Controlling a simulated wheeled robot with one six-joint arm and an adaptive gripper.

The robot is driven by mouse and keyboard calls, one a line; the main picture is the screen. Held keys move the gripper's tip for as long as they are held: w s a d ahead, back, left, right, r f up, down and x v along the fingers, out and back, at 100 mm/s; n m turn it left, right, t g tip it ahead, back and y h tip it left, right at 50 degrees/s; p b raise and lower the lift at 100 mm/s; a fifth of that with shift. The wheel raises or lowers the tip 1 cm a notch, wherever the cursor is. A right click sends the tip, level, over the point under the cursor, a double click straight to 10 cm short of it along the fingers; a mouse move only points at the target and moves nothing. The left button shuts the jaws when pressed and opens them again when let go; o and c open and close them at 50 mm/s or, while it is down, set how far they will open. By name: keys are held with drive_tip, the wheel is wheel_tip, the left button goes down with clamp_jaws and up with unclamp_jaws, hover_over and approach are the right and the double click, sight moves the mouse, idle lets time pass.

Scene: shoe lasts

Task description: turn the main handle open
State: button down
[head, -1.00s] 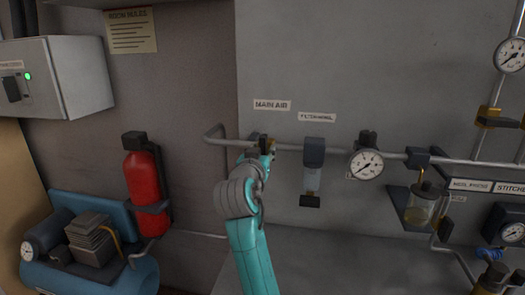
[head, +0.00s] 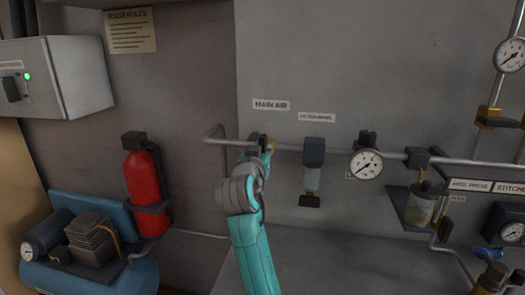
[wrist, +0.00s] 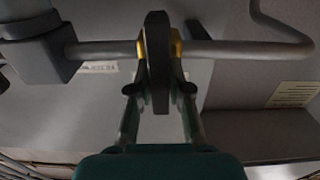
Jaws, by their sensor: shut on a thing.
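The main handle is a dark flat lever (wrist: 157,60) on a brass valve body in the grey air pipe. In the wrist view it stands in the middle, across the pipe. In the head view the valve is below the MAIN AIR label (head: 271,105), mostly hidden by my arm. My gripper (wrist: 159,92) is shut on the lever, with one finger on each side of it. It also shows in the head view at the valve (head: 264,147).
A filter (head: 312,172) and a round gauge (head: 365,164) sit on the pipe right of the valve. A red fire extinguisher (head: 143,185) and a blue compressor (head: 90,255) stand at left. A grey control box (head: 70,78) juts out at upper left.

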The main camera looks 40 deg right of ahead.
drive_tip(key=n, duration=0.4)
drive_tip(key=shift+w+a, duration=0.15)
drive_tip(key=n, duration=0.4)
drive_tip(key=shift+w+a+f+n, duration=0.1)
drive_tip(key=shift+w+f+n, duration=0.05)
drive_tip(key=shift+n, duration=0.15)
drive_tip(key=n, duration=0.4)
drive_tip(key=shift+f+n, duration=0.15)
drive_tip(key=shift+n, duration=0.15)
drive_tip(key=n, duration=0.4)
drive_tip(key=shift+w+f, duration=0.1)
drive_tip(key=shift+f, duration=0.05)
drive_tip(key=shift+n, duration=0.3)
drive_tip(key=c, duration=1.1)
unclamp_jaws()
drive_tip(key=shift+a, duration=0.15)
